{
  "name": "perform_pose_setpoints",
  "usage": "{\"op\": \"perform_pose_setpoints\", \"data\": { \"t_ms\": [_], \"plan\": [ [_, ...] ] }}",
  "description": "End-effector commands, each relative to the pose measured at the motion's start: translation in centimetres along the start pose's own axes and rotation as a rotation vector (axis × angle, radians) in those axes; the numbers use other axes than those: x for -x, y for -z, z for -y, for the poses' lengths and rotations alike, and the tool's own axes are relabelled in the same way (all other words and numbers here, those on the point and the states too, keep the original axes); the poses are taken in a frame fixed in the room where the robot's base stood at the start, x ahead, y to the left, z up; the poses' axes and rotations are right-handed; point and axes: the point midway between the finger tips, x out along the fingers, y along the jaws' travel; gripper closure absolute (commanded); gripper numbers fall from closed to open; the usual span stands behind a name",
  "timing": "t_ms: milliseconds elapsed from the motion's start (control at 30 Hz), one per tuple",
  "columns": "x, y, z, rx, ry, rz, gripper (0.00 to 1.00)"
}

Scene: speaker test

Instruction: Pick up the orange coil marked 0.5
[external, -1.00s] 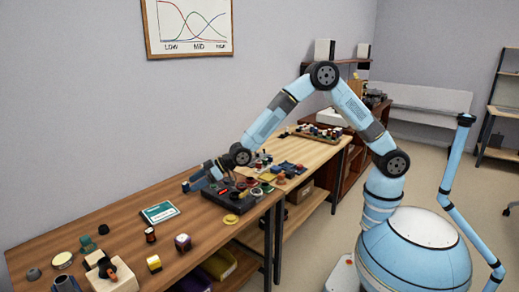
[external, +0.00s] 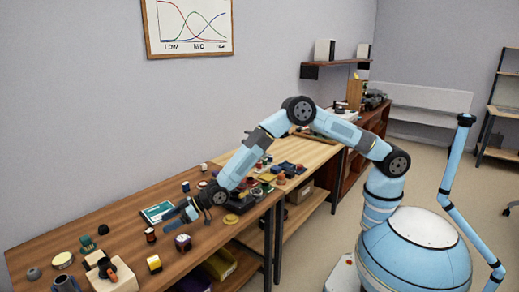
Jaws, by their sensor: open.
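My gripper (external: 183,211) is over the brown bench (external: 125,234), beside the right end of the green-and-white card, pointing left and down. It is open, and nothing shows between its fingers. A dark spool with a reddish band (external: 151,235) stands below and left of it. A dark-and-white cube-like piece (external: 183,243) sits just below it. I cannot make out a 0.5 mark on anything, so I cannot tell which piece is the orange coil. My forearm and wrist hide part of the dark tray with coloured parts.
The green-and-white card (external: 153,213) lies flat near the wall side. A yellow block (external: 154,263) and a yellow disc (external: 231,219) are near the front edge. A pale box with a black and orange top (external: 112,279) stands at left. A lighter bench (external: 301,153) adjoins at right.

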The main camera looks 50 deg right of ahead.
Motion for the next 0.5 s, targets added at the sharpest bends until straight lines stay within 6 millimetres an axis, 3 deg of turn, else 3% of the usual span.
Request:
{"op": "perform_pose_setpoints", "data": {
  "t_ms": [267, 500],
  "plan": [
    [-1.5, -0.1, 0.0, -0.001, -0.001, 0.0, 0.35],
    [-4.3, -0.1, 0.3, -0.001, 0.0, 0.0, 0.35]
  ]
}}
